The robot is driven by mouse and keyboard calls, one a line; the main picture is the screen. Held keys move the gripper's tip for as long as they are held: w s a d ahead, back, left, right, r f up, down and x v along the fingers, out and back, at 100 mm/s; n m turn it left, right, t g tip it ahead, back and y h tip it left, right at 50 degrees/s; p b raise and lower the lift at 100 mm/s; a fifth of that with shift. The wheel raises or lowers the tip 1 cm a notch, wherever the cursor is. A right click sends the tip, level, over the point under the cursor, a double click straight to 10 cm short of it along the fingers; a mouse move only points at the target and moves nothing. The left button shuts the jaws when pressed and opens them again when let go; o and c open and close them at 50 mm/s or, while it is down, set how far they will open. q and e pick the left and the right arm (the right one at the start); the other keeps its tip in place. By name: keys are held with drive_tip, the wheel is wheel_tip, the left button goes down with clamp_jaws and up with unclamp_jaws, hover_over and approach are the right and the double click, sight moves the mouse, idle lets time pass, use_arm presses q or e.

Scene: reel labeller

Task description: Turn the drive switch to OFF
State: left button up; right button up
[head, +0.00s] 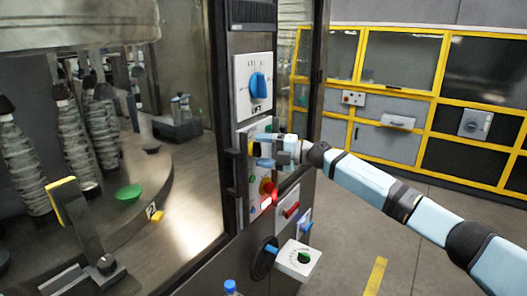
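My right gripper (262,150) comes in from the right and its fingers point left, close in front of the control panel (242,135). Its two fingers are apart, with a gap between them, and I see nothing held. The gripper hides part of the panel, so whatever control lies behind it is unclear. Above it, a blue rotary knob (258,86) sits upright on a white plate (243,105) with small marks. I cannot read which control is labelled as the drive switch. My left gripper is not in view.
Below my gripper are a red knob (268,187), a lit red button (266,203), a red handle (291,210) and a blue handle (306,226). A white box with a green knob (304,257) juts out lower down. Glass and reels stand left; open floor lies right.

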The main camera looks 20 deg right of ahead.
drive_tip(key=shift+d, duration=0.15)
drive_tip(key=b+v, duration=0.3)
drive_tip(key=v, duration=1)
drive_tip(key=shift+s+d, duration=0.2)
drive_tip(key=shift+d, duration=0.05)
